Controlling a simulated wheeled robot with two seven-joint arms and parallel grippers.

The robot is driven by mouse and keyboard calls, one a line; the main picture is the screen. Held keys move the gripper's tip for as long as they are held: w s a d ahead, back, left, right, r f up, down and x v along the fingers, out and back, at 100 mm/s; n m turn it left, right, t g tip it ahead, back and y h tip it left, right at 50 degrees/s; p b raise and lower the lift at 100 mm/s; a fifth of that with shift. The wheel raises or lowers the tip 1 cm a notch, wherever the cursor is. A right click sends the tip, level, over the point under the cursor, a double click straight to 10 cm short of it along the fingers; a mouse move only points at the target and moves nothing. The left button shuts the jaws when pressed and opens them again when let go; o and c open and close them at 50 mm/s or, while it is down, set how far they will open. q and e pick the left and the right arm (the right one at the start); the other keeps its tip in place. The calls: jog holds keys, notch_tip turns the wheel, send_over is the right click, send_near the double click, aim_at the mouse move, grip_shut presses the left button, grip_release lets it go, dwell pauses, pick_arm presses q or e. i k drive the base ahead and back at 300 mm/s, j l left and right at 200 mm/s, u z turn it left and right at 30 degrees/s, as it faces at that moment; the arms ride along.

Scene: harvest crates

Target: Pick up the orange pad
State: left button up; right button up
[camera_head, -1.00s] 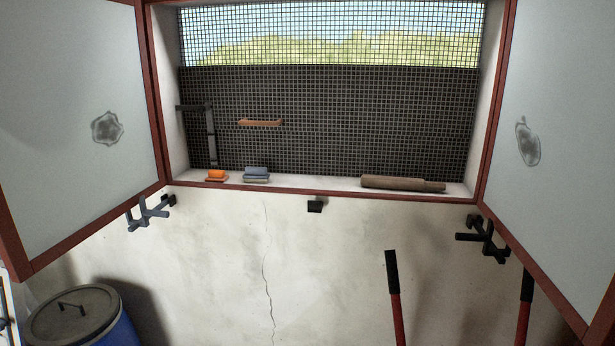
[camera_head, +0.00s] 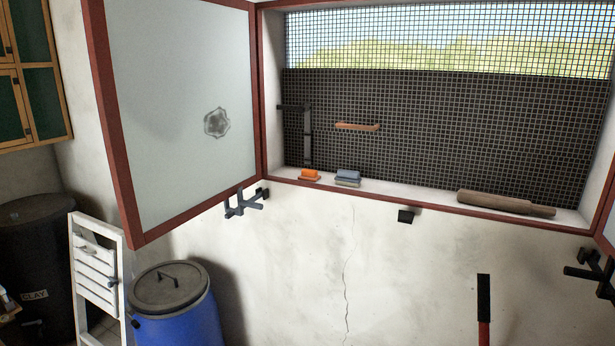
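The orange pad (camera_head: 310,175) is a small orange block with a flat, darker orange base. It lies on the white window sill near the sill's left end, left of a blue-grey pad (camera_head: 347,176) and apart from it. Nothing hides it in the head view. Neither of my grippers shows in the head view, so I see nothing touching the pad.
A rolling-pin-like wooden roller (camera_head: 506,203) lies on the sill's right part. A wooden bar (camera_head: 357,127) hangs on the mesh. Below are a blue barrel (camera_head: 180,320), a white slatted frame (camera_head: 97,275) and a dark bin (camera_head: 35,250).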

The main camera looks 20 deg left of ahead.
aim_at(308, 175)
jog(key=j+u, duration=0.1)
jog(key=j, duration=0.4)
jog(key=i+j+u, duration=0.1)
jog(key=j, duration=0.4)
jog(key=i+j+u, duration=0.1)
jog(key=j, duration=0.4)
jog(key=i, duration=0.05)
